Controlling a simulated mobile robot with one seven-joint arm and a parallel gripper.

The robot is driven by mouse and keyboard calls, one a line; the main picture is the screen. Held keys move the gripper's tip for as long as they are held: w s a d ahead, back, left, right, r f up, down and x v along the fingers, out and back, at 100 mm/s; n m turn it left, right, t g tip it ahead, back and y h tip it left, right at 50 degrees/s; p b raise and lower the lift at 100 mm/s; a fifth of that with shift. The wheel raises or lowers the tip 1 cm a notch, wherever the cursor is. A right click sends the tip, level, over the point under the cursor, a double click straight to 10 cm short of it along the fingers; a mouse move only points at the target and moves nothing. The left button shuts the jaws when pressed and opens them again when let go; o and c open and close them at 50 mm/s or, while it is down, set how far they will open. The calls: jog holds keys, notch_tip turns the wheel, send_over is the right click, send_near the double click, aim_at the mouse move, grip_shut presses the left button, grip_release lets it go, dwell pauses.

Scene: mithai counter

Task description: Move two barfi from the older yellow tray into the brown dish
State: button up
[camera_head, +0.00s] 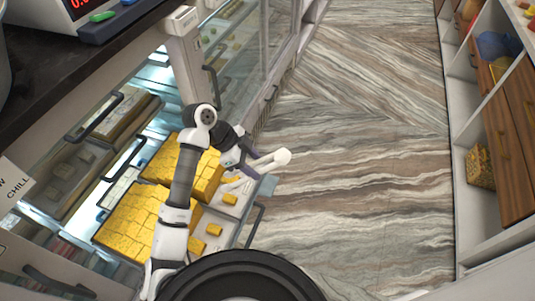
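Two blocks of yellow barfi sit side by side in the pulled-out part of the counter. The nearer block (134,222) is cut into several pieces, and the farther block (205,179) is partly hidden by my arm. Loose yellow barfi pieces lie to their right, including one piece (230,199) and another piece (214,230). I cannot tell which block is the older one. My gripper (272,162) is above and to the right of the farther block, over the drawer's right edge. No barfi is visible in it; its finger opening is unclear. I cannot make out a brown dish.
A glass-fronted counter with dark handles (102,117) runs along the left. A scale with red digits (82,5) stands on its top. Shelves with brown wooden panels (518,125) and a yellow basket (480,167) line the right. The marbled floor (365,150) between is clear.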

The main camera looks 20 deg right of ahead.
jog(key=shift+f, duration=0.15)
jog(key=shift+f, duration=0.2)
notch_tip(320, 180, down, 10)
jog(key=b, duration=0.8)
jog(key=shift+r, duration=0.2)
